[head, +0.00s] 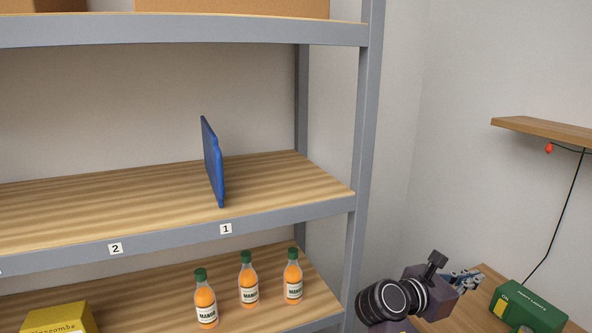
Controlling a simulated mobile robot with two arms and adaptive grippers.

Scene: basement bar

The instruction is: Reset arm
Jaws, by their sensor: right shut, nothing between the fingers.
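My right gripper (468,279) shows at the lower right, at the end of my dark arm, and points to the right. Its fingers are shut with nothing between them. It is in front of the wooden surface (483,308) at the lower right, to the left of and above a green box (528,309). It is apart from the shelf rack's grey post (364,130). My left gripper is not in view.
A thin blue object (213,163) stands on edge on the middle shelf (110,205) above label 1. Three orange bottles (248,282) and a yellow box (58,318) are on the lower shelf. A wooden wall shelf (545,131) with a red bulb (549,148) on a cable is at right.

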